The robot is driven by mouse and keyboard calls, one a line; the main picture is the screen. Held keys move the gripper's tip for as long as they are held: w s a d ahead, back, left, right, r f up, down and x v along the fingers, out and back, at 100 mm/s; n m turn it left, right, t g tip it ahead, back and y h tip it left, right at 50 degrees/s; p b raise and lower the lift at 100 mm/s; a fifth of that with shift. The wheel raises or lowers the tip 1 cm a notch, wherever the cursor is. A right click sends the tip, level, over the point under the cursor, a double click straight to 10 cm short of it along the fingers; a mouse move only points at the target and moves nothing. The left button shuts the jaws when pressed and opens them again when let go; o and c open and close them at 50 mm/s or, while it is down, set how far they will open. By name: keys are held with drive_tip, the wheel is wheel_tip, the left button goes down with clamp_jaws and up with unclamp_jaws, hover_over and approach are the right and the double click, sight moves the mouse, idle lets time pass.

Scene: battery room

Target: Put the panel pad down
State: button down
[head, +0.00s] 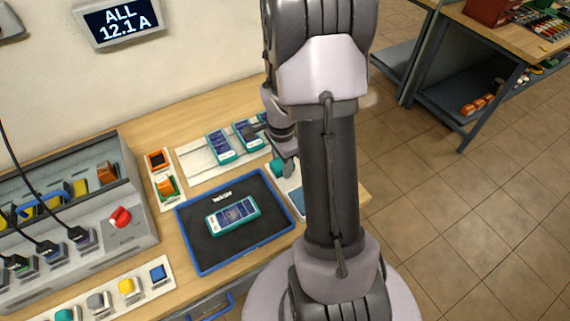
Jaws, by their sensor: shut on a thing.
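My gripper (284,163) is at the right end of the workbench, partly hidden behind my own arm. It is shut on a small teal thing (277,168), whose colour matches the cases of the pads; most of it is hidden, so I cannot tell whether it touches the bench.
A white plate with a blue area (297,201) lies right of the mat, partly behind my arm. A grey console with a red knob (120,216) and plugged cables fills the left. Another bench (548,38) stands at right.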

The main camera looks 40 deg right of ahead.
drive_tip(key=shift+w+d+f, duration=0.25)
drive_tip(key=shift+w+d, duration=0.5)
drive_tip(key=shift+d, duration=0.2)
wheel_tip(320, 180, down, 3)
drive_tip(key=shift+d+f+b, duration=0.1)
drive_tip(key=shift+f+b, duration=0.1)
drive_tip(key=shift+b, duration=0.7)
drive_tip(key=shift+r, duration=0.1)
